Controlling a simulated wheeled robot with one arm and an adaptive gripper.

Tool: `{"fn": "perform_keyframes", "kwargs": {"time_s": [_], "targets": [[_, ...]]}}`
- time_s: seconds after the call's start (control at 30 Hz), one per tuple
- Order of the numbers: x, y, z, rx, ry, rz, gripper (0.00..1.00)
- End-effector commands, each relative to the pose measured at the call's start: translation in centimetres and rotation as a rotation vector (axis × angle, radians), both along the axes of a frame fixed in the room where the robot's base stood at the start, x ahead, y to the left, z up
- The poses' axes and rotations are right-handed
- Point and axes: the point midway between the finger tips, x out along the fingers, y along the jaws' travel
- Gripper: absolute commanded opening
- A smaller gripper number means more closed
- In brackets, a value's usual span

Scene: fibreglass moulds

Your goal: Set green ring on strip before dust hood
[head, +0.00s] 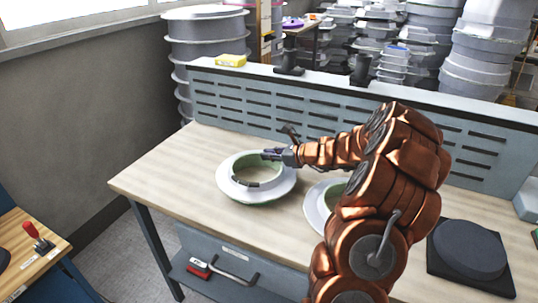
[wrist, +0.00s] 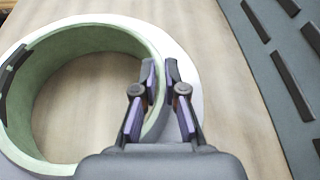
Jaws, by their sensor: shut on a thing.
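A green ring with a wide white flange (head: 232,185) is at the left half of the wooden bench; it also fills the left of the wrist view (wrist: 45,140). My gripper (head: 268,155) is at its far right side. In the wrist view my gripper (wrist: 162,82) has its purple-padded fingers on either side of the ring's wall, shut on it. I cannot tell whether the ring touches the bench. A second white-flanged ring with a green inside (head: 315,212) sits to the right, partly hidden by my arm. The grey slotted panel (head: 235,103) along the bench's back may be the dust hood; I cannot make out a strip.
A black square pad with a round disc (head: 470,248) lies at the bench's right. A yellow box (head: 231,60) and dark fittings (head: 289,62) are on the panel's top ledge. The bench top (head: 165,178) left of the ring is clear. Stacked bins (head: 205,40) stand behind.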

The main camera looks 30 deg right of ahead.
Motion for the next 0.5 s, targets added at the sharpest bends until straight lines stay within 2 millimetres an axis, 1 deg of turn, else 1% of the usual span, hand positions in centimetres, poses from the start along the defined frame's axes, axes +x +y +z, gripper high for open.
{"fn": "perform_keyframes", "kwargs": {"time_s": [0.2, 0.23, 0.43, 0.47, 0.5], "targets": [[0.01, -0.03, -0.21, 0.001, -0.001, -0.001, 0.00], [0.01, -0.02, -0.22, 0.000, 0.000, 0.000, 0.12], [0.00, -0.03, -0.20, 0.001, 0.000, 0.000, 0.33], [0.00, -0.03, -0.20, 0.001, 0.000, 0.000, 0.35], [0.00, -0.03, -0.20, 0.001, 0.000, 0.000, 0.35]]}}
